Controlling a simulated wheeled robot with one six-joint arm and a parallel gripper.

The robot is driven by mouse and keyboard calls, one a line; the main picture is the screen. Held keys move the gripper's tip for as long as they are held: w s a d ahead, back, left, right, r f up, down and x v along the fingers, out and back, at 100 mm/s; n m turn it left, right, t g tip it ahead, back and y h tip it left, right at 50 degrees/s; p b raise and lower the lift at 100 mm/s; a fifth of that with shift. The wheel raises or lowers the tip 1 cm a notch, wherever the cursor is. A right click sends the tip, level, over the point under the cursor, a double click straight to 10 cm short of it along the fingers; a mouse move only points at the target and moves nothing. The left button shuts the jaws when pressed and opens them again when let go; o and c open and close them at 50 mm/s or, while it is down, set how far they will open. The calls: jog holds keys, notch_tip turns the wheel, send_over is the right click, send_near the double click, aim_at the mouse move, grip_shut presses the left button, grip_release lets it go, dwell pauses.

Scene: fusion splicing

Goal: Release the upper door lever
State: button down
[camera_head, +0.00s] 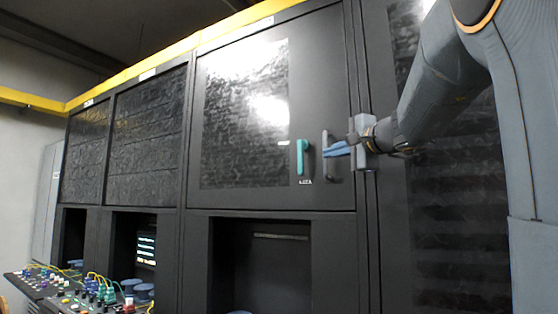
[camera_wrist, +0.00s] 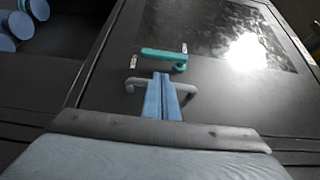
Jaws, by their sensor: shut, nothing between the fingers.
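The upper door (camera_head: 315,60) is a black cabinet door with a dark glossy panel, and it looks closed. The teal lever (camera_head: 300,157) is mounted on it and hangs upright in the head view; it also shows in the wrist view (camera_wrist: 160,54). A grey bar handle (camera_head: 325,142) stands right of the lever; it also shows in the wrist view (camera_wrist: 133,84). My gripper (camera_head: 328,151) has blue fingers, shut and empty. In the wrist view its fingertips (camera_wrist: 163,74) overlap the handle and end just short of the lever. I cannot tell whether they touch either.
Below the door is an open dark bay (camera_head: 260,265). At the lower left are consoles (camera_head: 85,300) with colourful knobs and yellow cables, and a small lit screen (camera_head: 146,250). A yellow rail (camera_head: 130,70) runs along the cabinet top.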

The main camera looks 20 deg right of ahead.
aim_at(302, 158)
jog(key=shift+f, duration=0.1)
jog(key=w+p, duration=0.1)
jog(key=w, duration=0.2)
jog(key=w+p, duration=0.1)
jog(key=w, duration=0.2)
jog(key=w+p, duration=0.1)
jog(key=w, duration=0.3)
jog(key=shift+a+p, duration=0.4)
jog(key=shift+d+f+b, duration=0.1)
jog(key=shift+f+b, duration=0.05)
jog(key=shift+b, duration=0.5)
jog(key=shift+w+b, duration=0.15)
jog(key=shift+b, duration=0.4)
